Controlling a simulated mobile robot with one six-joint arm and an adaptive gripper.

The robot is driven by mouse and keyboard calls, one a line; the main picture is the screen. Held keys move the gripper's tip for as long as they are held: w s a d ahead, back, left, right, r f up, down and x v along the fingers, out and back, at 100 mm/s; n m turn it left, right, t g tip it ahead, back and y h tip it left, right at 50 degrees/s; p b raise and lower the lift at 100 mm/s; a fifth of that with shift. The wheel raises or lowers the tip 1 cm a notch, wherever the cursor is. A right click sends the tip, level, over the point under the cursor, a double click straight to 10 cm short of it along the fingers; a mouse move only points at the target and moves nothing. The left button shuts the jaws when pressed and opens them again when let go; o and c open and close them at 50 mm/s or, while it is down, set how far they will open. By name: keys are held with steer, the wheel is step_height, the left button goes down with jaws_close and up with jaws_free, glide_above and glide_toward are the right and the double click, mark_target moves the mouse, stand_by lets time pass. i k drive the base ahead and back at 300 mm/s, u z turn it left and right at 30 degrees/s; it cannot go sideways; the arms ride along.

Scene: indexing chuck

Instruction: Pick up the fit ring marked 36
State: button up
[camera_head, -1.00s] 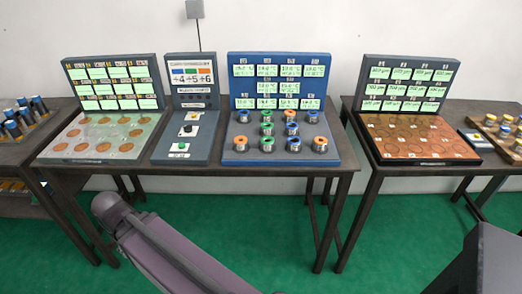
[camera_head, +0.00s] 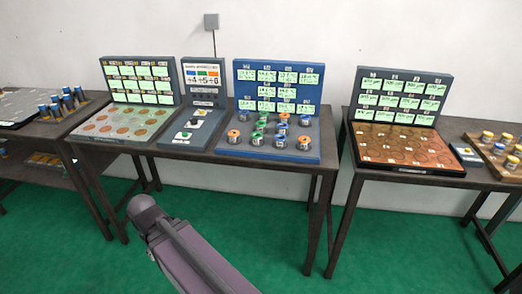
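No ring can be read as marked 36; the markings are too small to make out. Several short cylindrical pieces with orange, green and blue tops stand on the blue board (camera_head: 226,152) on the middle table. Among them are an orange-topped piece (camera_head: 233,137), a green-topped piece (camera_head: 257,138) and a blue-topped piece (camera_head: 280,141). Whether any of these is a fit ring I cannot tell. My gripper is not in view; only a purple-grey link of my arm shows at the bottom centre, in front of the table.
On the middle table (camera_head: 200,163) are also a board with round copper spots (camera_head: 108,128) and a grey control panel (camera_head: 200,115). A right table holds a copper-coloured board (camera_head: 402,144) and a wooden tray (camera_head: 497,160). Blue-topped cylinders (camera_head: 67,100) stand at left. Green floor is open in front.

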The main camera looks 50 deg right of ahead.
mark_target(257, 138)
steer(key=u, duration=0.05)
steer(key=k, duration=1.65)
steer(key=z, duration=1.2)
steer(key=i, duration=1.1)
